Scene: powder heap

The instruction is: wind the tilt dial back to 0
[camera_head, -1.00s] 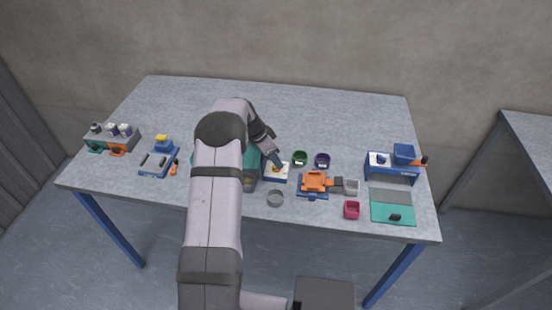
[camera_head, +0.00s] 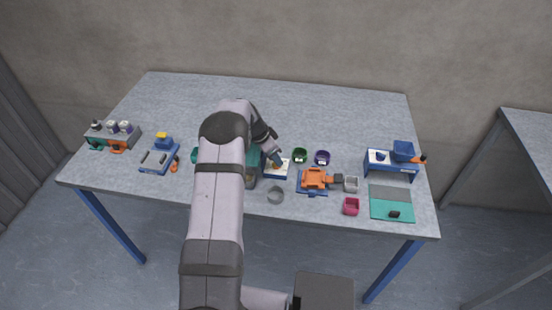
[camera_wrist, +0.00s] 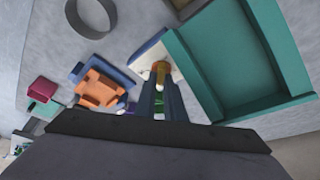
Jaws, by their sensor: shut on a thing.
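The tilt dial shows in the wrist view as a yellow-orange knob (camera_wrist: 160,67) on a white-topped blue block (camera_wrist: 149,52). The block is also in the head view (camera_head: 283,173), right of my arm. My gripper (camera_wrist: 160,88) is shut on the knob, one finger on each side. In the head view my gripper (camera_head: 273,162) comes down on the block from the upper left. The fingers and distance hide any scale, so I cannot read the dial. A teal tray (camera_wrist: 276,48) stands right beside the block in the wrist view; my arm partly hides it in the head view.
An orange-and-blue device (camera_head: 314,179) stands just right of the block, with a grey ring (camera_head: 275,196) in front. Green (camera_head: 300,156) and purple (camera_head: 322,158) bowls are behind. A pink cup (camera_head: 351,206) and a blue hopper stand (camera_head: 391,168) are farther right. The table's back is clear.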

